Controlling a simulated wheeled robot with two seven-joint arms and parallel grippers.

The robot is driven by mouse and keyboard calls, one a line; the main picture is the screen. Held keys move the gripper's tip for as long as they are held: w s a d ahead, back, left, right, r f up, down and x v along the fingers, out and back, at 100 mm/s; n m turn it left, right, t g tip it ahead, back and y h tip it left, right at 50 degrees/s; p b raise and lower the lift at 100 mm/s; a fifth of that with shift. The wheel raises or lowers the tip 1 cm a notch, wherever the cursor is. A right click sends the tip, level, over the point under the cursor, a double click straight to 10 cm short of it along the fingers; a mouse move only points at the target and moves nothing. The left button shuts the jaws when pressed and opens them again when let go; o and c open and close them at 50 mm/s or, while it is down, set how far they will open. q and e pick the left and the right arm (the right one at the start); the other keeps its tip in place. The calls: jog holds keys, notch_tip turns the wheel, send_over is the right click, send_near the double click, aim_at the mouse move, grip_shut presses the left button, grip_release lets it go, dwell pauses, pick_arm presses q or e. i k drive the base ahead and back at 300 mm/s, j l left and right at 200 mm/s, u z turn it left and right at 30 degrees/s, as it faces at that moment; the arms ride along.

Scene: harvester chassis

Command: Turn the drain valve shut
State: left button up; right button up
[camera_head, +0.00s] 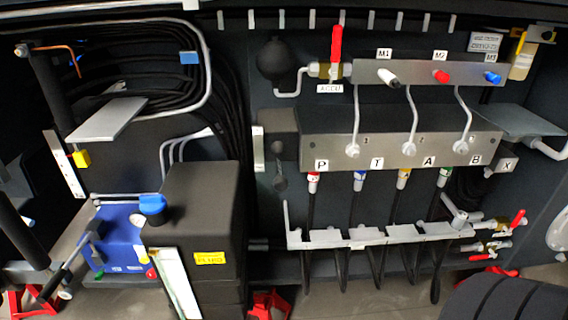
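No valve carries a label that I can read as drain. Two small valves sit at the lower right, beside the hose rack. The upper valve (497,225) has a red lever (518,222) slanting up to the right. The lower valve (494,246) has a red lever (483,257) lying nearly level beneath its body. A third valve (325,70), brass and labelled ACCU, has a red lever (336,43) standing upright, across its horizontal line. Neither of my grippers can be made out in this view.
A grey manifold block (400,140) with ports P, T, A and B stands above the hose rack (375,237). A black tyre (505,298) fills the lower right, close below the small valves. A black tank (195,220) and blue unit (122,240) stand at the left.

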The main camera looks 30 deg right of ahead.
aim_at(477, 257)
jog(key=z, duration=1)
jog(key=i+l+z, duration=0.1)
jog(key=z, duration=0.3)
jog(key=i+l+z, duration=0.15)
jog(key=l+z, duration=0.2)
jog(key=i+l+z, duration=0.1)
jog(key=z, duration=0.3)
jog(key=i+z, duration=0.35)
jog(key=i+l, duration=0.15)
jog(key=i, duration=0.2)
